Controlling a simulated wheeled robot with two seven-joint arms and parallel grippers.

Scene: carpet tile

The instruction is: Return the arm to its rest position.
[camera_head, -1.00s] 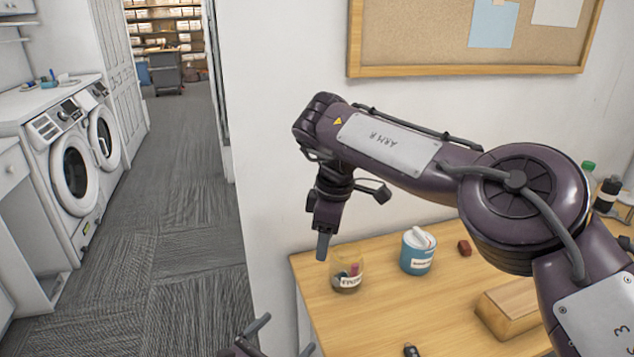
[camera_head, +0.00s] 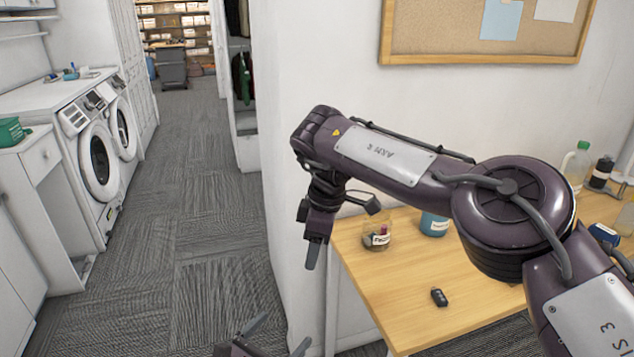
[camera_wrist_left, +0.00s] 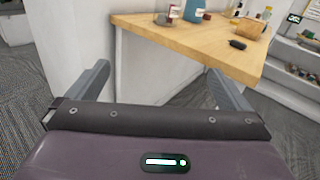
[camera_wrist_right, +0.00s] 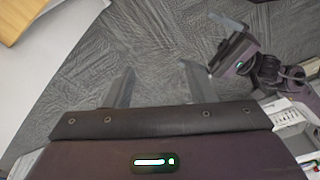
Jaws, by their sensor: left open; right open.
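My right arm crosses the head view from the lower right. Its gripper (camera_head: 312,254) hangs down at the left of the table corner, with nothing held. In the right wrist view the right gripper (camera_wrist_right: 155,84) has its fingers apart over bare carpet. My left gripper (camera_head: 275,335) shows at the bottom edge of the head view, low over the floor. In the left wrist view the left gripper (camera_wrist_left: 160,82) is open, with empty space between its fingers and the table beyond.
A wooden table (camera_head: 365,285) stands at the right with a labelled glass jar (camera_head: 378,235), a blue container (camera_head: 434,224), a small black object (camera_head: 439,297) and several bottles. White washing machines (camera_head: 98,160) line the left. The carpet (camera_head: 200,230) between is clear.

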